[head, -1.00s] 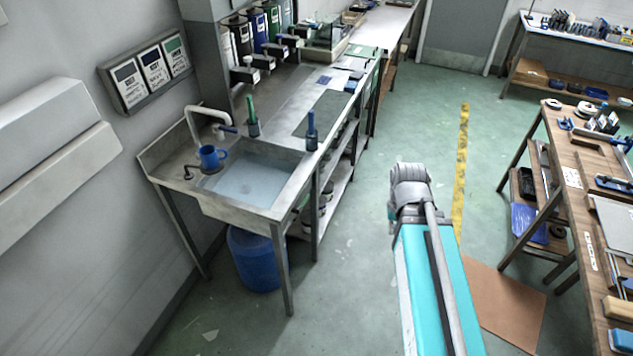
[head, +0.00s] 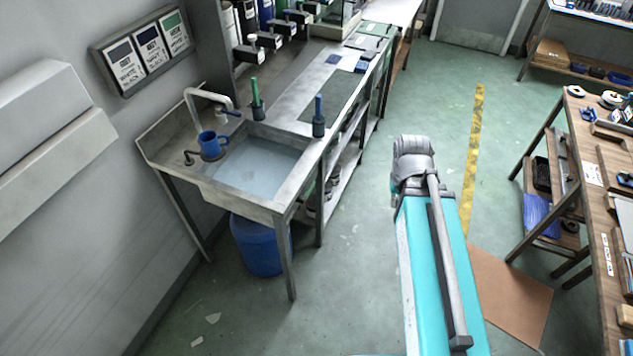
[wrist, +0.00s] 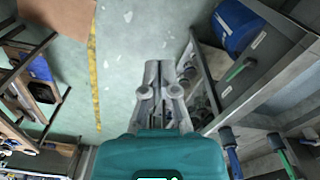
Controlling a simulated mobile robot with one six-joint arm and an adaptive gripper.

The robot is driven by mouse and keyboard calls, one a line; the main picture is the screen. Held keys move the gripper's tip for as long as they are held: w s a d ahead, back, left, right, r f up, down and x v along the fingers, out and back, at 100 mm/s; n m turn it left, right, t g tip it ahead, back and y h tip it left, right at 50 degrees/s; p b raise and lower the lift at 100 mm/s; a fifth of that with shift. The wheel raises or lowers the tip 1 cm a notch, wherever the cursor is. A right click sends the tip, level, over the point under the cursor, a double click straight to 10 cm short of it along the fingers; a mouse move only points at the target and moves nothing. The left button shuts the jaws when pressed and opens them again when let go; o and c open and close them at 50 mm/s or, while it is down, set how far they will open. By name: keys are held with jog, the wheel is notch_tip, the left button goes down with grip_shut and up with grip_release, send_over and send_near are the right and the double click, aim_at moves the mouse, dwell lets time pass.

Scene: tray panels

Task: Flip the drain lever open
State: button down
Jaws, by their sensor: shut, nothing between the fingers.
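The steel sink (head: 210,190) is at the left in the head view, holding pale blue water (head: 255,168). A small dark fitting (head: 188,158) at the sink's left rim may be the drain lever; its position is too small to read. A blue mug (head: 208,143) stands by it, under the curved tap (head: 190,98). In the wrist view my gripper (wrist: 158,66) is shut and empty over the floor, apart from the sink. In the head view my arm points forward, right of the sink, and hides the gripper.
A blue drum (head: 262,245) stands under the sink. Green-handled (head: 256,100) and blue-handled (head: 319,118) tools stand upright on the counter. A wooden workbench (head: 600,185) is at the right. The green floor between is open, with a brown mat (head: 508,292) and a yellow stripe (head: 474,140).

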jog(key=w+a+f+n+y+b, duration=0.3)
jog(key=w+a+f+n+b, duration=0.1)
jog(key=w, duration=0.4)
jog(key=w+a+f+n+t+y+b, duration=0.1)
jog(key=w+a+f+n+y+b, duration=0.2)
jog(key=w+a+f+n+b, duration=0.2)
jog(key=w+a+f+n+t+y+b, duration=0.1)
jog(key=w+a+f+n+y+b, duration=0.2)
jog(key=w+a+b, duration=0.4)
jog(key=w+f+n+b, duration=0.1)
jog(key=w+f+b, duration=0.1)
jog(key=w+b, duration=0.2)
jog(key=shift+w+a+f, duration=0.25)
jog(key=shift+w+a, duration=0.15)
jog(key=shift+w, duration=0.25)
jog(key=shift+a+f, duration=0.1)
jog(key=shift+f, duration=0.05)
jog(key=b, duration=0.7)
send_over(314, 183)
jog(key=s, duration=0.1)
notch_tip(314, 183, down, 7)
jog(key=shift+s+f+b, duration=0.25)
jog(key=shift+f+b, duration=0.65)
jog(key=shift+b, duration=0.1)
jog(key=shift+s+f+b, duration=0.25)
jog(key=shift+f+b, duration=0.65)
jog(key=shift+b, duration=0.05)
